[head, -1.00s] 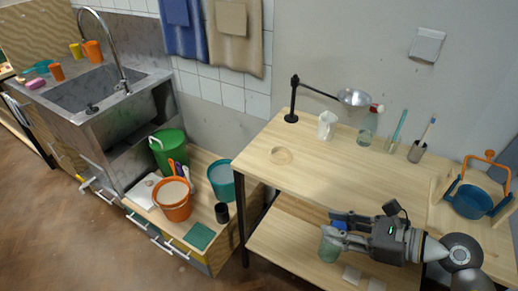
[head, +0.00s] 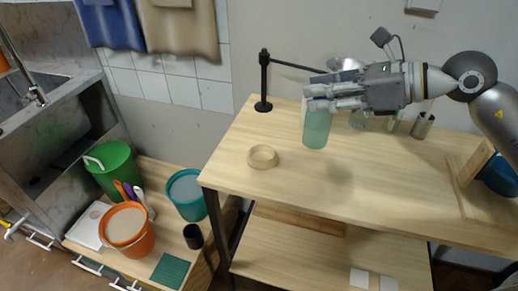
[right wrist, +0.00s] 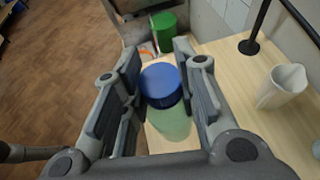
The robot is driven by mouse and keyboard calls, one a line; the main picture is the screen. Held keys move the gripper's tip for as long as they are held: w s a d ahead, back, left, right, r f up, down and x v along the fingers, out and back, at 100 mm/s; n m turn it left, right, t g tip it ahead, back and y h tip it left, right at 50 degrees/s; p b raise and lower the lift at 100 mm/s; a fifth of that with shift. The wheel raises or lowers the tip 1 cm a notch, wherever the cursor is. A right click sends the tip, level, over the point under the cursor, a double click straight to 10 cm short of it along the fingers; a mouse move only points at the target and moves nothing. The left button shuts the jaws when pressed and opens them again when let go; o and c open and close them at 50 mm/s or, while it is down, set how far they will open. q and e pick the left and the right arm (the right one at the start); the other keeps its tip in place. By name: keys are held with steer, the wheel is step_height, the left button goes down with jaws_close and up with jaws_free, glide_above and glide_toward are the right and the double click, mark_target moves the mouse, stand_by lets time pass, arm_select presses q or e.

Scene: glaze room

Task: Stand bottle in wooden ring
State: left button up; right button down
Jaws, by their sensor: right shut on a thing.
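The bottle (head: 316,132) is green and see-through, with a blue cap (right wrist: 161,84) in the right wrist view. My right gripper (head: 318,97) is shut on its top end, and the bottle hangs upright beneath the fingers, over the worktop. I cannot tell for sure whether its base is clear of the wood. The wooden ring (head: 263,157) lies flat and empty on the worktop, left of and nearer than the bottle, apart from it. The ring is hidden in the right wrist view. My left gripper is not in view.
A black lamp (head: 264,82) stands at the worktop's back left. A white jug (right wrist: 284,86) is close behind the bottle. A brush cup (head: 423,126) and a blue basket (head: 498,177) are further right. The worktop's front (head: 330,200) is clear.

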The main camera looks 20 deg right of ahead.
steer(key=w+a+p, duration=0.1)
steer(key=p, duration=0.2)
steer(key=shift+w+a+p, duration=0.25)
steer(key=shift+p, duration=0.15)
steer(key=w+a+f, duration=0.3)
steer(key=w+f, duration=0.1)
steer(key=f, duration=0.2)
steer(key=w+a+f, duration=0.3)
steer(key=w+f, duration=0.2)
steer(key=f, duration=0.1)
steer(key=shift+a+f, duration=0.35)
steer(key=shift+w, duration=0.1)
steer(key=shift+f+b, duration=0.15)
steer(key=shift+b, duration=0.15)
steer(key=c, duration=1.1)
jaws_free()
steer(key=shift+c, duration=0.2)
